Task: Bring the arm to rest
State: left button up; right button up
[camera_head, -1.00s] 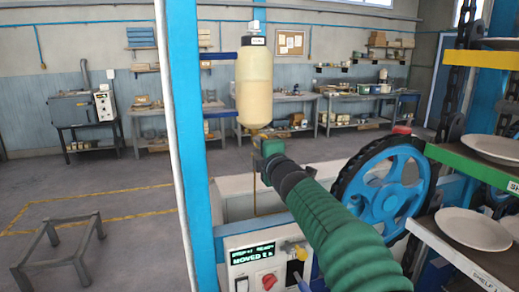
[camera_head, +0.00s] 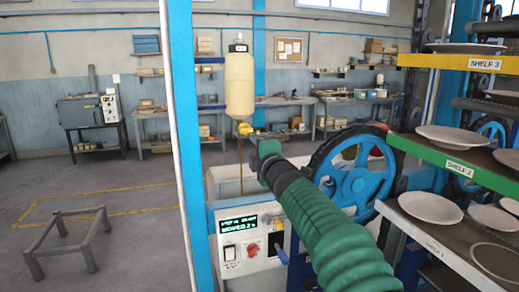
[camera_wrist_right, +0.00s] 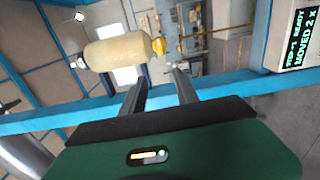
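My right arm in its green sleeve (camera_head: 325,225) reaches up and left from the lower right of the head view. Its gripper (camera_head: 258,150) is in front of the control box, near the lower end of the cream tank (camera_head: 240,85). In the wrist view the two dark fingers of the gripper (camera_wrist_right: 161,72) stand apart, with nothing between them. The cream tank (camera_wrist_right: 118,52) with its yellow valve (camera_wrist_right: 159,46) shows beyond the fingertips, apart from them. My left gripper is not in view.
A control box (camera_head: 250,250) with a lit display stands below the gripper. A blue handwheel (camera_head: 355,175) is right of it. Shelves with white plates (camera_head: 430,207) fill the right. A blue post (camera_head: 185,150) stands left. Open floor and a low metal frame (camera_head: 70,240) lie beyond.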

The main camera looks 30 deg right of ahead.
jog(key=s+a+f+m+g+y, duration=0.1)
jog(key=s+a+f+m+g, duration=0.15)
jog(key=f, duration=0.65)
jog(key=s+a+f+m+g, duration=0.2)
jog(key=s+f+m, duration=0.2)
jog(key=f, duration=0.6)
jog(key=s+a+f+m+g+y, duration=0.1)
jog(key=s+a+f+m+g, duration=0.2)
jog(key=f, duration=0.6)
jog(key=s+a+f+m+g+y, duration=0.1)
jog(key=s+a+f+m+g, duration=0.2)
jog(key=s+f, duration=0.6)
jog(key=s+a+f+m+g+y, duration=0.1)
jog(key=s+a+f+m+g, duration=0.2)
jog(key=s, duration=1.1)
jog(key=a+f+g, duration=0.1)
jog(key=a+f, duration=0.2)
jog(key=f, duration=0.2)
jog(key=shift+s+a+f, duration=0.3)
jog(key=shift+s+f, duration=0.05)
jog(key=shift+s, duration=0.05)
jog(key=shift+g, duration=0.25)
